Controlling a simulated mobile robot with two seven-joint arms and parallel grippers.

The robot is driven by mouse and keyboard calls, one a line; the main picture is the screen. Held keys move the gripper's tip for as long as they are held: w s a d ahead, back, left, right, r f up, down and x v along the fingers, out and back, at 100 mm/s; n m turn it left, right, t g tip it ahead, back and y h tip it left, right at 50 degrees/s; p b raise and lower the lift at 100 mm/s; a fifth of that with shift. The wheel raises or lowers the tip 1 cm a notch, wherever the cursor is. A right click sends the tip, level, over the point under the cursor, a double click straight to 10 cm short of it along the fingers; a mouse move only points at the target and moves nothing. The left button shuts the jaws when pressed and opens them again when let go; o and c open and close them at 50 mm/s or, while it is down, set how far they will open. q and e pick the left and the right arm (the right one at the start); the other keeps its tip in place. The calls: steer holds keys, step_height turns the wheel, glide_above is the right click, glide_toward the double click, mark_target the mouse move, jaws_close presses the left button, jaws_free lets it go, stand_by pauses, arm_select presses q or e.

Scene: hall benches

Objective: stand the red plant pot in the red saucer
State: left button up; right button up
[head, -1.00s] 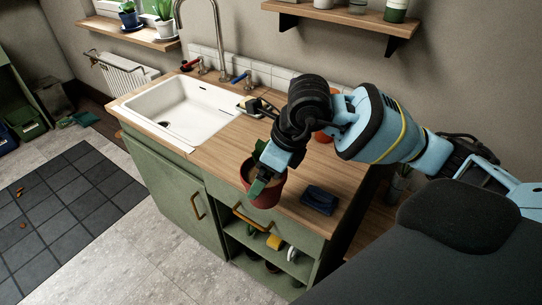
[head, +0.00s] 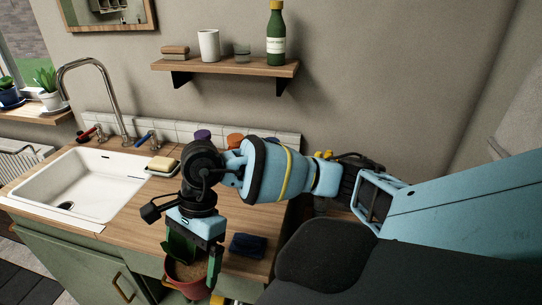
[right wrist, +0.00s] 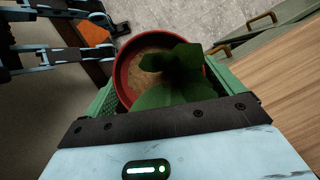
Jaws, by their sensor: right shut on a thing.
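The red plant pot (head: 184,288) holds brown soil and a green plant. It is in my right gripper (head: 198,260), whose green fingers are shut on it near the counter's front edge. In the head view the gripper hides part of the pot; whether its base touches anything cannot be seen. The right wrist view shows the pot's red rim (right wrist: 124,88) between the fingers, with dark green leaves over the soil. I cannot make out a red saucer in any view.
The wooden counter (head: 128,218) has a white sink (head: 85,185) at left. A folded dark blue cloth (head: 248,246) lies right of the pot. A soap dish with a yellow bar (head: 162,164) is by the sink. Purple and orange items (head: 235,139) stand at the back, partly behind my arm.

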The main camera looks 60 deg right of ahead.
mark_target(204, 275)
steer(key=n, duration=0.2)
steer(key=s+n+g, duration=0.1)
steer(key=n, duration=0.1)
steer(key=shift+a+f+g+h, duration=0.2)
steer(key=shift+g+h, duration=0.1)
steer(key=n, duration=0.2)
steer(key=s+n+g+h, duration=0.1)
steer(key=n, duration=0.2)
steer(key=shift+s+f, duration=0.15)
steer(key=n+h, duration=0.1)
steer(key=n, duration=0.1)
steer(key=s+n+g, duration=0.1)
steer(key=n, duration=0.1)
steer(key=shift+s+h, duration=0.1)
steer(key=shift+h, duration=0.3)
steer(key=n+h, duration=0.1)
steer(key=n, duration=0.1)
steer(key=s+n, duration=0.1)
steer(key=n, duration=0.2)
steer(key=shift+d+h, duration=0.1)
steer(key=shift+h, duration=0.3)
